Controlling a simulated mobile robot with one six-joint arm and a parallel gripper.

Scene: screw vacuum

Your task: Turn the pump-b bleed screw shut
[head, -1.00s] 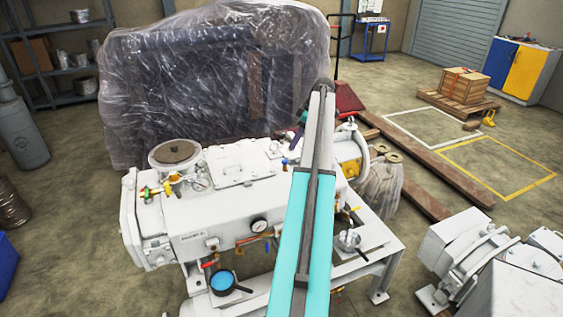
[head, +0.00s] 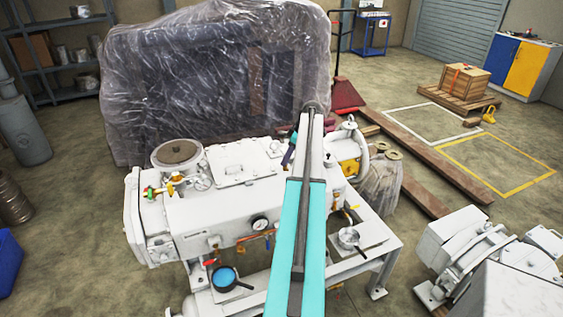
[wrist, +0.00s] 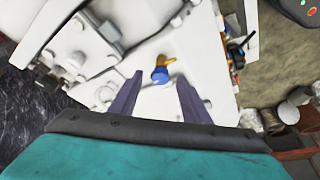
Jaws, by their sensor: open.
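In the wrist view my gripper (wrist: 160,90) is open, its two purple fingers apart. A small blue knob (wrist: 160,76) on a brass fitting (wrist: 167,62) shows between the fingertips, on a white surface. No contact with the fingers shows, and I cannot tell the gap in depth. I see no label naming it as the pump-b bleed screw. In the head view the white pump unit (head: 200,222) stands in front of me. My arm crosses its right part and hides most of the gripper there.
A blue-filled pan (head: 224,279) is at the unit's front. A brass valve with coloured handles (head: 172,188) is at its left. A plastic-wrapped load (head: 200,80) stands behind. White machinery (head: 470,260) is at the right.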

